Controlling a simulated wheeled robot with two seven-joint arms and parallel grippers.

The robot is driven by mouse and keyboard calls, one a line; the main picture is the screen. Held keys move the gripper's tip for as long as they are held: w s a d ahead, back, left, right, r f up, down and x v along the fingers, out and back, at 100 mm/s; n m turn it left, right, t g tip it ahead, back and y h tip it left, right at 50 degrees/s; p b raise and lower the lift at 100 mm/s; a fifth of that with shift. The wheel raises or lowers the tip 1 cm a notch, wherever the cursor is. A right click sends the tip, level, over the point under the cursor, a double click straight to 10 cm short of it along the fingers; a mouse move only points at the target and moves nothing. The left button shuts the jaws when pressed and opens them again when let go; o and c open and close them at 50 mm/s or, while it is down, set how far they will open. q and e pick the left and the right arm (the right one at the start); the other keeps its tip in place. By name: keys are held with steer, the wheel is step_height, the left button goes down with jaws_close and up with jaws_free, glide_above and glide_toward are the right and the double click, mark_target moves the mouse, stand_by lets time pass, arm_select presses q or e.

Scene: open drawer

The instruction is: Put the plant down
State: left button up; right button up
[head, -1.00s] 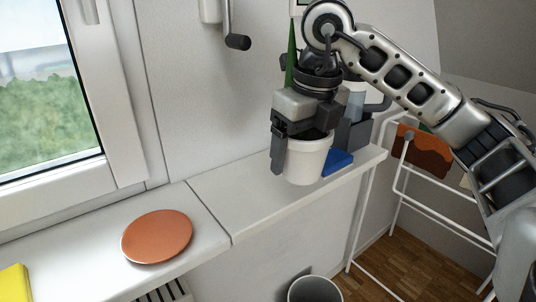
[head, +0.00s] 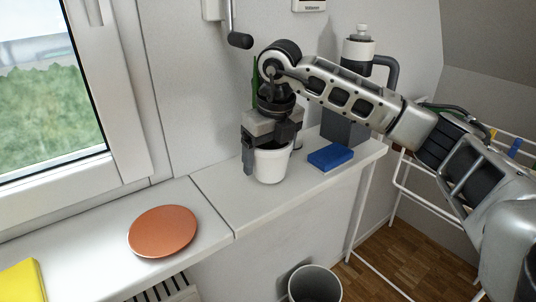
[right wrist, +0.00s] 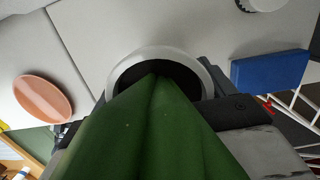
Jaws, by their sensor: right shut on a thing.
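The plant has a white pot (head: 272,167) with a tall green leaf (head: 254,85), partly hidden behind my arm. My right gripper (head: 268,146) is shut on the pot near its rim, and the pot looks upright. The pot is over the white sill (head: 215,208), right of the seam; I cannot tell whether its base touches. In the right wrist view the green leaves (right wrist: 150,135) fill the lower middle, with the pot's pale rim (right wrist: 150,53) and dark soil behind. A round terracotta plate (head: 162,232) lies empty on the sill, left of the pot. My left gripper is not in view.
A blue box-like item (head: 331,158) lies right of the pot, with a dark grey machine (head: 345,127) behind it. A yellow item (head: 22,282) is at the lower left. A bin (head: 314,286) stands below the sill. The sill around the plate is clear.

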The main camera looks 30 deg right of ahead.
steer(key=shift+w+f, duration=0.15)
steer(key=shift+f, duration=0.1)
steer(key=shift+f, duration=0.1)
steer(key=o, duration=1.3)
steer(key=shift+f, duration=0.15)
steer(key=shift+r, duration=0.2)
steer(key=r, duration=0.4)
steer(key=s+r, duration=0.1)
steer(key=r, duration=0.7)
steer(key=shift+s, duration=0.4)
steer(key=shift+f, duration=0.1)
